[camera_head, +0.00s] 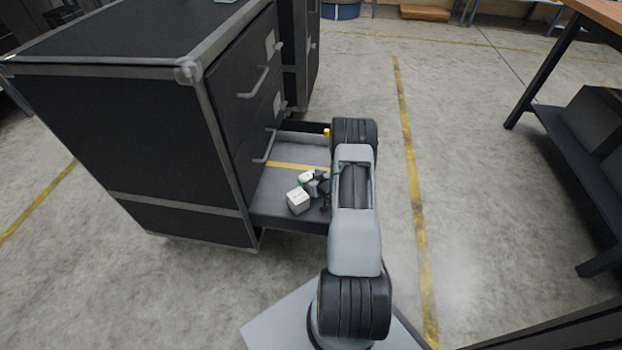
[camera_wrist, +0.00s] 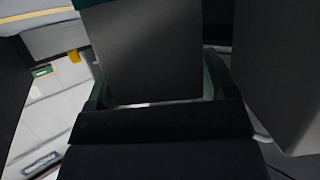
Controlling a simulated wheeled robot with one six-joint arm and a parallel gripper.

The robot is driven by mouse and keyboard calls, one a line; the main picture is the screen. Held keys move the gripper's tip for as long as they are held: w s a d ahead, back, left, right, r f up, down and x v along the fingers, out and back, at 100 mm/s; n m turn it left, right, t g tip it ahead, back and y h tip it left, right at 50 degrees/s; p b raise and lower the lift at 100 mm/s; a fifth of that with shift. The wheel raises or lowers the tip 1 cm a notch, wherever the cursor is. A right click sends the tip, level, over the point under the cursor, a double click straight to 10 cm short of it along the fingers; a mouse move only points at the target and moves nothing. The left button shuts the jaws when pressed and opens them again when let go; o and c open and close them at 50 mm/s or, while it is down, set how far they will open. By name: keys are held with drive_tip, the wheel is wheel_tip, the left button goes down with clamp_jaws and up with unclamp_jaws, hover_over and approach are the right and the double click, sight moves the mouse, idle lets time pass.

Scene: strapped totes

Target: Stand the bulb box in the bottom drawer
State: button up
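The bottom drawer (camera_head: 279,190) of the black cabinet is open, with a yellow stripe across its floor. A small pale box with a teal part (camera_head: 306,177), seemingly the bulb box, is at my gripper (camera_head: 317,186) inside the drawer's outline. In the wrist view its grey shaded face (camera_wrist: 145,55) fills the space between the two dark green fingers (camera_wrist: 158,85), which sit against its sides. I cannot tell whether it touches the drawer floor. A second white box (camera_head: 298,202) stands just in front of it, and a close grey face (camera_wrist: 280,65) shows at right in the wrist view.
The cabinet (camera_head: 130,125) rises left of the drawer, with upper drawer handles (camera_head: 265,147) projecting above it. An orange-yellow object (camera_head: 327,132) shows at the drawer's far end. A workbench (camera_head: 590,130) stands at right, with clear floor between.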

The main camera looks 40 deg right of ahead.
drive_tip(key=shift+r, duration=0.1)
drive_tip(key=shift+s+r+p, duration=0.1)
drive_tip(key=shift+r+p, duration=0.15)
drive_tip(key=shift+p, duration=0.1)
drive_tip(key=p+v, duration=0.2)
drive_tip(key=v, duration=0.5)
drive_tip(key=w+a+r+g+h, duration=0.1)
drive_tip(key=a+r+g, duration=0.25)
drive_tip(key=r, duration=0.65)
drive_tip(key=w+a+r+g+h, duration=0.15)
drive_tip(key=a+r, duration=0.25)
drive_tip(key=r, duration=0.5)
drive_tip(key=s+a+r+g+y, duration=0.1)
drive_tip(key=s+a+r+g, duration=0.2)
drive_tip(key=s+a+r, duration=0.2)
drive_tip(key=s+a+r+g+y, duration=0.1)
drive_tip(key=s+a+r, duration=0.5)
drive_tip(key=s+a, duration=0.6)
drive_tip(key=shift+s+g, duration=0.8)
drive_tip(key=shift+g, duration=0.1)
drive_tip(key=shift+r, duration=0.15)
